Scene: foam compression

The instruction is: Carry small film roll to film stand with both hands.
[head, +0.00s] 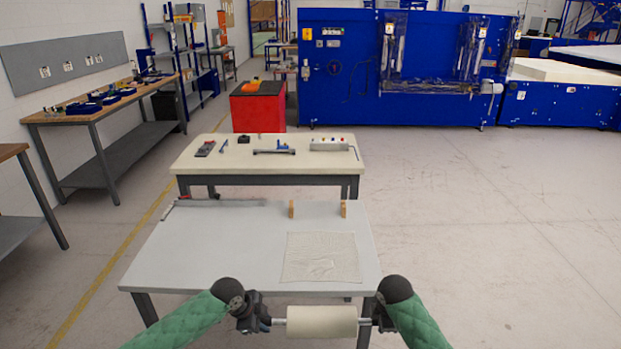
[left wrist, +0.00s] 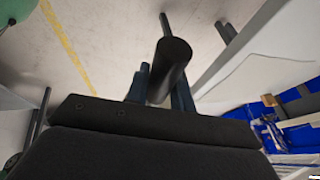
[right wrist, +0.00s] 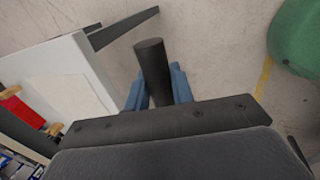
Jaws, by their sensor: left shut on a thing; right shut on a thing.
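The small film roll (head: 322,322) is a cream cylinder on a thin metal core, held level across the front, beyond the near edge of the grey table. My left gripper (head: 268,323) is shut on the core's left end. My right gripper (head: 376,321) is shut on its right end. The dark core end shows between the blue fingers in the left wrist view (left wrist: 170,68) and in the right wrist view (right wrist: 152,70). Two small wooden uprights (head: 291,209) (head: 343,209), apparently the film stand, rise at the grey table's far edge, with nothing on them.
The grey table (head: 200,250) carries a thin clear film sheet (head: 320,257) at right and a long metal bar (head: 220,203) at the far left. A cream-topped table (head: 240,165) with tools stands behind it. Open floor (head: 480,240) lies to the right.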

